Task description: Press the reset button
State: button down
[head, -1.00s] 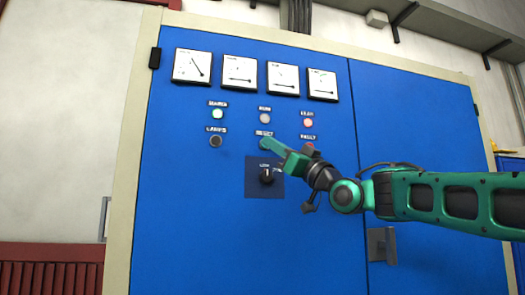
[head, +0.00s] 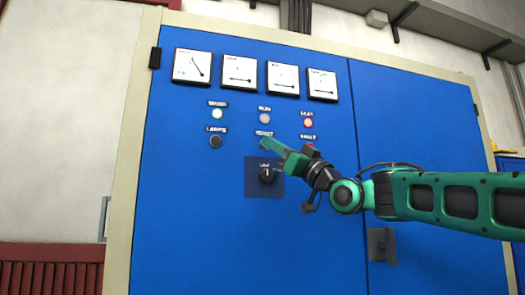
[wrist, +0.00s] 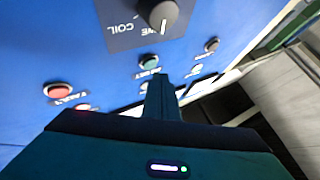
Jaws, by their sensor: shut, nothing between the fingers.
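The reset button shows in the wrist view as a small green round button (wrist: 149,62) with its label beside it, on the blue cabinet door. In the wrist view the fingertips (wrist: 160,79) are beside the button's label, and the button's face is uncovered. I cannot tell whether the fingertips touch the panel.
A black rotary switch (head: 267,175) sits below the gripper on a dark plate. A red button (wrist: 59,90) and a dark button (head: 215,142) flank the reset button. Above are lamps, one glowing red (head: 308,122), and several gauges (head: 240,74). A door handle (head: 381,245) is lower right.

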jog(key=shift+w, duration=0.15)
dwell(0.7)
jog(key=shift+w+a, duration=0.1)
jog(key=shift+w, duration=0.2)
jog(key=shift+w+a, duration=0.15)
jog(key=shift+w, duration=0.25)
dwell(0.8)
dwell(0.3)
jog(key=shift+s+d, duration=0.25)
jog(key=shift+s, duration=0.55)
jog(key=s, duration=0.2)
jog(key=s+d, duration=0.1)
jog(key=s, duration=0.1)
jog(key=shift+s+d, duration=0.2)
jog(key=shift+s, duration=0.2)
dwell(0.4)
